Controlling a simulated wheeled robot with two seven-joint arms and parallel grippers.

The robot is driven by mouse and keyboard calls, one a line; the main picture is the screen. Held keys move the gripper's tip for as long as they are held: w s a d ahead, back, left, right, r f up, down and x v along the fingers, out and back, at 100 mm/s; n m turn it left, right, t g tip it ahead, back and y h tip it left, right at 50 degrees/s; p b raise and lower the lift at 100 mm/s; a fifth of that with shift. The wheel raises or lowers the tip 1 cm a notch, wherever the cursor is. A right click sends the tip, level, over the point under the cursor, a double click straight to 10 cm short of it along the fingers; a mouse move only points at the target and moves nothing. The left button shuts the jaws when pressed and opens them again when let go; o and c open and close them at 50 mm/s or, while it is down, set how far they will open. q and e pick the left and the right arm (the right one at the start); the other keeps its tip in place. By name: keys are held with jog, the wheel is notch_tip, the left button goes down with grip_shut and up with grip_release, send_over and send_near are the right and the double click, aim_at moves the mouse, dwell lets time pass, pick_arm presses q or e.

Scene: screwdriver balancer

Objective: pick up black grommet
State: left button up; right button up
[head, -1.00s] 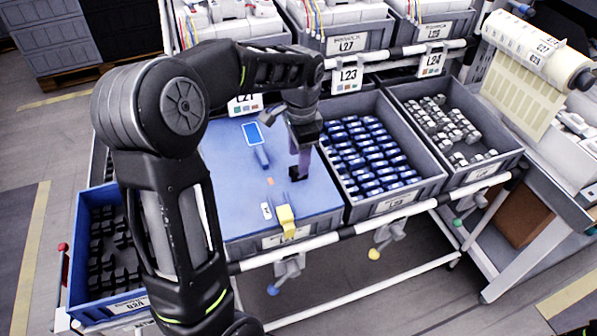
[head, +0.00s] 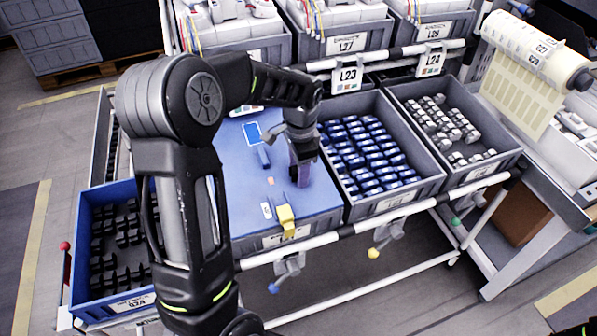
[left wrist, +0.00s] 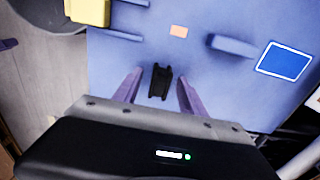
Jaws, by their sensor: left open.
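The black grommet (left wrist: 160,82) is a small dark spool-like piece on the blue work surface (head: 235,207). In the left wrist view it lies between the two purple fingers of my left gripper (left wrist: 160,77), with a gap on each side. My left gripper is open and low over the surface, and it also shows in the head view (head: 301,177). In the head view the grommet is hidden behind the fingers. My right gripper is not in view.
A yellow block (head: 285,221), a small orange square (head: 270,181) and a blue card (head: 252,133) are on the surface. A grey bin of blue parts (head: 411,199) stands close to the right of my gripper. A blue bin of black parts (head: 83,242) stands at left.

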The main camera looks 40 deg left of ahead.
pick_arm(q)
grip_shut()
dwell(0.5)
